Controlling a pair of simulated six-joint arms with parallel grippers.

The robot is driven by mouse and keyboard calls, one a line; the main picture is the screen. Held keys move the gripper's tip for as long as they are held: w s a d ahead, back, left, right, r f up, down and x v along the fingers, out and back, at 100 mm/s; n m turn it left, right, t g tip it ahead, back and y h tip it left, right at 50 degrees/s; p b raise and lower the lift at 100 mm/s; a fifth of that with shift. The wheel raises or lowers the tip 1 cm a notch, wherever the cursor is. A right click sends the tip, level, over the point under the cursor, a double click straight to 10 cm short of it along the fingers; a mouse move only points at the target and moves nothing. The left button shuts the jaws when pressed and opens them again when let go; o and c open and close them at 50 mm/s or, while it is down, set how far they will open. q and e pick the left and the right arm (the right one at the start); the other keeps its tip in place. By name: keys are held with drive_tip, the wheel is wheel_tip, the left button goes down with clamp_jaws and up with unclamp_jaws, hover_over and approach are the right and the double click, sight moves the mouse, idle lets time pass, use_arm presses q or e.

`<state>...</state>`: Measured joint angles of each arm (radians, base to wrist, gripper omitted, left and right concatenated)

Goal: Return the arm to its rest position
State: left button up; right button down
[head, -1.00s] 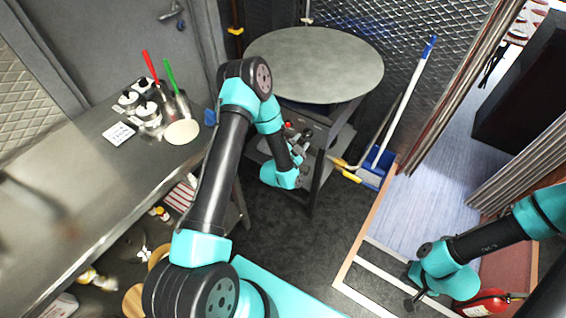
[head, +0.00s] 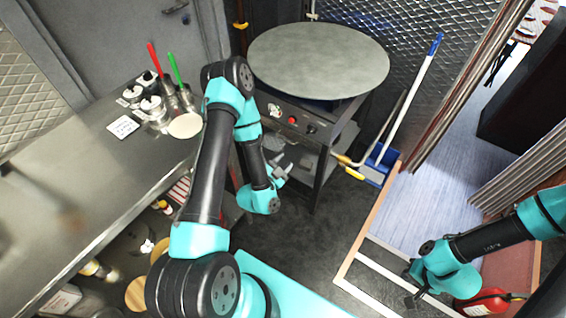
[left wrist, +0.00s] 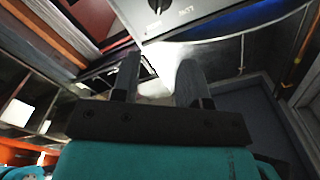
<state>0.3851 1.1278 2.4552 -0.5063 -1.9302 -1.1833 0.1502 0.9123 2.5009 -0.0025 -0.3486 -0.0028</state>
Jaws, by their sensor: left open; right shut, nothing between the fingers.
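My left arm comes up over the counter and bends down at the elbow. My left gripper (head: 280,168) hangs in front of the round-topped table, below its knobs, with nothing between its fingers. My right gripper (head: 413,297) is low at the right, pointing down over the floor near the fire extinguisher. It is small in the picture and looks empty.
A steel counter (head: 95,195) at the left carries containers (head: 150,108), a white card (head: 122,127) and a round flat disc (head: 186,126). A round-topped table (head: 320,60) stands ahead. A broom and dustpan (head: 380,163) lean right of it. A fire extinguisher (head: 485,303) is at lower right. Dark floor (head: 300,235) is clear.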

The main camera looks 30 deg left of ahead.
idle(0.4)
use_arm(q)
drive_tip(key=s+d+f+n+g+h, duration=0.2)
drive_tip(key=s+d+f+n+g, duration=0.35)
drive_tip(key=g, duration=0.45)
drive_tip(key=s+d+n+g, duration=0.2)
drive_tip(key=s+n+g, duration=0.2)
drive_tip(key=s+g, duration=0.3)
drive_tip(key=shift+s+f, duration=0.2)
drive_tip(key=shift+s, duration=0.7)
drive_tip(key=shift+n, duration=0.25)
drive_tip(key=shift+c, duration=0.3)
idle(0.5)
